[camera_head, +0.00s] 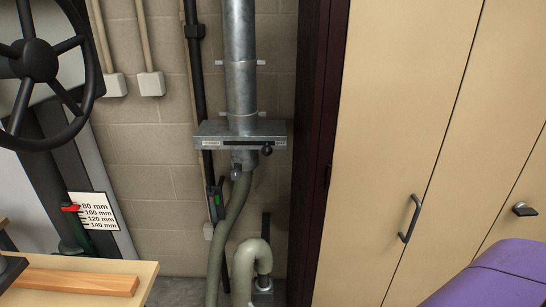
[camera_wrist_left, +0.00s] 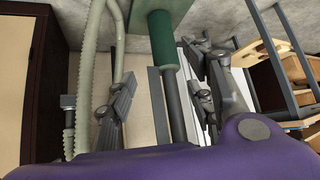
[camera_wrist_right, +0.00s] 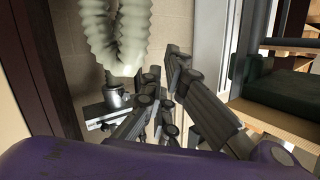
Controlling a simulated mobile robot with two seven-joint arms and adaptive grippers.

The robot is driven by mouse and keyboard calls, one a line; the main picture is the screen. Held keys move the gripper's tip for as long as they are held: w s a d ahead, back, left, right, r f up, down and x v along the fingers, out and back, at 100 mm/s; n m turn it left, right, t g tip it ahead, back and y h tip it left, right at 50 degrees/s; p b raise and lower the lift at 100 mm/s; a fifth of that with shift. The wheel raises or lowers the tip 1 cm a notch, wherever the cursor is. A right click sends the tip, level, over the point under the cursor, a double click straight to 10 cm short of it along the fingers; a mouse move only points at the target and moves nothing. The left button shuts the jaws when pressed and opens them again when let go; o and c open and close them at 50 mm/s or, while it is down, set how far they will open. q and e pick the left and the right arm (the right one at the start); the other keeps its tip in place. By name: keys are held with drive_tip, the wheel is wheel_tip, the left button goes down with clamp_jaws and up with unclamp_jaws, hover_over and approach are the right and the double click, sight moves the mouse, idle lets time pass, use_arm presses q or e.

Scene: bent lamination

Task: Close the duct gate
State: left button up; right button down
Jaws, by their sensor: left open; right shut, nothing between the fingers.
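The duct gate (camera_head: 215,135) is a flat grey metal box across the vertical metal duct (camera_head: 241,80) in the head view. A dark slot runs along its front, and a black knob (camera_head: 267,150) sits near the slot's right end. The gate also shows in the right wrist view (camera_wrist_right: 97,112), partly hidden by my fingers. My right gripper (camera_wrist_right: 163,78) is shut and empty, with the gate beyond it; I cannot tell the distance. My left gripper (camera_wrist_left: 162,85) is open and empty, with a green cylinder (camera_wrist_left: 162,38) beyond its fingers. Neither gripper shows in the head view.
A ribbed hose (camera_head: 228,220) hangs below the gate. A dark cabinet side (camera_head: 312,150) and beige doors (camera_head: 385,130) stand close on the right. A black handwheel (camera_head: 38,60) and a wooden bench (camera_head: 135,272) are at left. The wall beside the duct is partly lined with pipes.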

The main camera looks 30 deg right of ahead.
sight(267, 148)
drive_tip(key=w+d+r+m+h+b, duration=0.1)
drive_tip(key=w+d+r+m+h, duration=0.35)
drive_tip(key=r+m+h, duration=0.35)
drive_tip(key=w+d+r+m+h, duration=0.35)
drive_tip(key=w+r+m, duration=0.25)
drive_tip(key=r, duration=0.4)
drive_tip(key=w+d+r+m+h+b, duration=0.1)
drive_tip(key=w+d+r+m+h, duration=0.45)
drive_tip(key=r+m, duration=0.2)
use_arm(q)
drive_tip(key=s+f, duration=0.2)
drive_tip(key=shift+s+a+p, duration=0.3)
use_arm(e)
drive_tip(key=w+d+r+m+g, duration=0.2)
drive_tip(key=w+d+m+g, duration=0.3)
drive_tip(key=w+d, duration=0.4)
drive_tip(key=shift+d+g+y, duration=0.3)
drive_tip(key=shift+g, duration=0.4)
use_arm(q)
drive_tip(key=shift+a, duration=0.1)
use_arm(e)
drive_tip(key=shift+s, duration=0.1)
